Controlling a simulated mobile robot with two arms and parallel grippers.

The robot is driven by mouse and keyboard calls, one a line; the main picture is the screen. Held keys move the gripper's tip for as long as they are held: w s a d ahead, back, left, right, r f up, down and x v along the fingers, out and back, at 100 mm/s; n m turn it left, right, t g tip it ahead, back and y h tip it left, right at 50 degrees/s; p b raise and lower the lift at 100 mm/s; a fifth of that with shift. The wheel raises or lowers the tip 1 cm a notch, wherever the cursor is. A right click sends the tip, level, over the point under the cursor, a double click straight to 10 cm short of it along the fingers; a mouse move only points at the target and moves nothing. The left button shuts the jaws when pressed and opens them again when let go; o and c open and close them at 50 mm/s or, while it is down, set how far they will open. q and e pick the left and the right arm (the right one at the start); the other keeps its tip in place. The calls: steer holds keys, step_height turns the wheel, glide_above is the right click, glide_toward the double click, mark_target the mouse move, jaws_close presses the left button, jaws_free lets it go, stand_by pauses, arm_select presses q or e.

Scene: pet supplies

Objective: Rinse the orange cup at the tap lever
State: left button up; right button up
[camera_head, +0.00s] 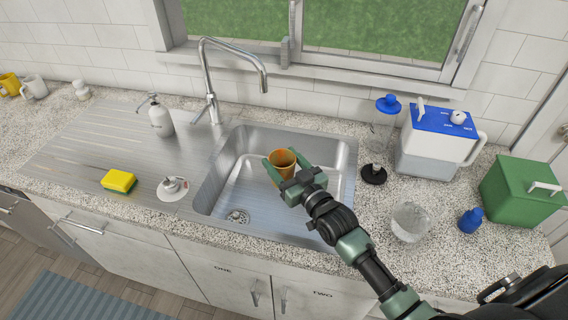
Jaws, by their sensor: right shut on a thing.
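The orange cup (283,159) is in my right gripper (281,167), which is shut on it. The cup is roughly upright over the sink basin, with its open top showing. The metal sink (230,180) has a drain at its lower left. The tall curved tap (207,75) rises behind the basin, and its spout end (263,84) is above and to the left of the cup. A small lever (205,108) seems to sit low on the tap's post. I see no water stream from the spout. My left gripper is not in view.
A soap dispenser (160,119), a yellow-green sponge (119,181) and a white round item (172,188) are on the drainboard. On the right counter stand a blue-topped container (434,140), a green box (522,190), a glass bowl (411,222) and a blue bottle (471,220).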

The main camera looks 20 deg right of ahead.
mark_target(280, 156)
steer(key=w+b, duration=0.1)
steer(key=w+f, duration=0.1)
steer(key=w, duration=0.1)
steer(key=shift+w+d+b, duration=0.1)
steer(key=shift+d+b, duration=0.1)
steer(key=shift+b, duration=0.2)
steer(key=w+f+b, duration=0.1)
steer(key=w+b, duration=0.5)
steer(key=w, duration=0.3)
steer(key=shift+d+f+b, duration=0.25)
steer(key=shift+b, duration=0.05)
